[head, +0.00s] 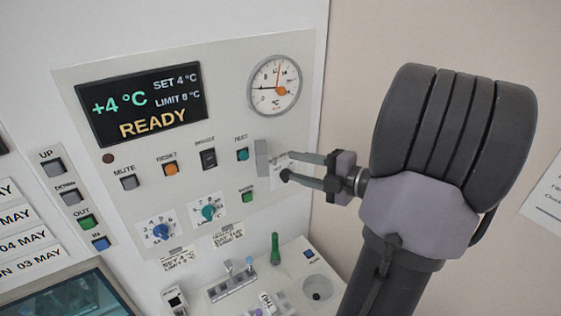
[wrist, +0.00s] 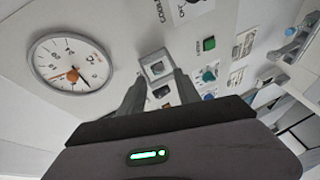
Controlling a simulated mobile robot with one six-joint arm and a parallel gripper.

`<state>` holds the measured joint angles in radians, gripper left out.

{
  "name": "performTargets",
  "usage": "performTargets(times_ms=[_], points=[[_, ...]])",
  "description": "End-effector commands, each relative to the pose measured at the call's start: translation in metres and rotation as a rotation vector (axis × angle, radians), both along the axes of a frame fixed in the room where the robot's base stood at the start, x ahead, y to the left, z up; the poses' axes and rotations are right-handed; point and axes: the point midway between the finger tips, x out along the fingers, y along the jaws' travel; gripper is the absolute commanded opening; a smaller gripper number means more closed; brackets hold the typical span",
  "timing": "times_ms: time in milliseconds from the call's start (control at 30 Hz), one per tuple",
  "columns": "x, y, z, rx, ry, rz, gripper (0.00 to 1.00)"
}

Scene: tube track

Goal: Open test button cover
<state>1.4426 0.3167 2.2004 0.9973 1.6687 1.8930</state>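On the control panel (head: 222,112), a grey upright plate (head: 262,158) stands just right of a teal button (head: 242,155); it looks like the test button cover. Its lettering is too small to read and I cannot tell how far it is raised. My gripper (head: 282,166) comes from the right, its two fingers apart, tips close to the plate's right side. In the wrist view my gripper (wrist: 158,82) is open, with a pale square frame with a grey centre (wrist: 157,67) just beyond and between its fingertips. Nothing is held. I cannot tell whether the fingers touch the plate.
A round gauge (head: 275,86) sits above. An orange reset button (head: 171,170) and a dark switch (head: 209,158) lie left. A green button (head: 247,197) and a teal knob (head: 208,210) are below. A shelf holds a green-capped tube (head: 275,249).

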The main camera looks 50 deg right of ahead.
Motion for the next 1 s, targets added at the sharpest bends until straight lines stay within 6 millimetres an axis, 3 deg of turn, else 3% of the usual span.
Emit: performTargets(times_ms=[100,233,600,800,1000], points=[[0.029,0.004,-0.006,-0.002,0.000,0.005,0.39],[0.045,0.004,-0.009,-0.002,-0.001,0.002,0.39],[0.053,0.004,-0.009,-0.003,0.000,0.001,0.39],[0.053,0.004,-0.009,-0.004,0.000,0.001,0.02],[0.052,0.004,-0.009,-0.004,0.000,0.001,0.00]])
